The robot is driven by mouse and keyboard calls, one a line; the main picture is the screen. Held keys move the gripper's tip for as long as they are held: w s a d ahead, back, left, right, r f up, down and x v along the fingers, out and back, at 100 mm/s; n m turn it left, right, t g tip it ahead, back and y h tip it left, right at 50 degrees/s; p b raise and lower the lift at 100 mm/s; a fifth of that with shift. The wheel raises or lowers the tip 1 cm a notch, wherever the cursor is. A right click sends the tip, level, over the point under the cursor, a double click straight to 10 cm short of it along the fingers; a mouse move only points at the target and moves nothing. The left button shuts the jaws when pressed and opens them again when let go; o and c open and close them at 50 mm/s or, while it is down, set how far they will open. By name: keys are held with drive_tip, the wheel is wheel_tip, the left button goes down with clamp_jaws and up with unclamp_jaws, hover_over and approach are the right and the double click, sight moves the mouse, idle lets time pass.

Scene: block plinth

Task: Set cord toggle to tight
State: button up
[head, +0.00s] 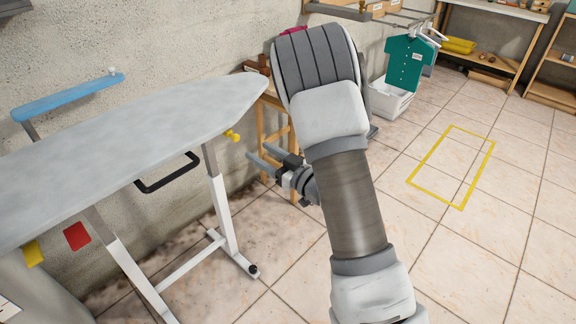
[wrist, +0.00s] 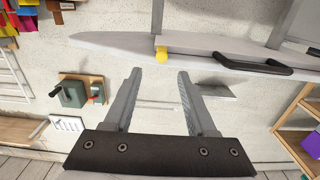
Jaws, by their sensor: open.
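A small yellow knob-like part (head: 232,135) sits under the edge of the grey ironing board (head: 130,135), near its narrow end. It may be the cord toggle; I cannot make out a cord or its setting. In the wrist view the yellow part (wrist: 161,54) lies just beyond the fingertips, roughly centred between them, at the board's edge. My gripper (head: 257,154) is open and empty, a little right of and below the yellow part in the head view. The wrist view shows both fingers apart (wrist: 160,74), with nothing between them.
A black handle (head: 168,173) hangs under the board, whose white legs (head: 222,205) stand on the tiles. A wooden stool (head: 268,125) is behind my gripper, by the wall. A white bin (head: 390,100) stands at the back. Floor at right is clear, marked with a yellow rectangle (head: 452,167).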

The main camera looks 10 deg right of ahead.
drive_tip(key=v, duration=0.9)
drive_tip(key=shift+s+p, duration=0.15)
drive_tip(key=shift+p, duration=0.2)
drive_tip(key=shift+d, duration=0.1)
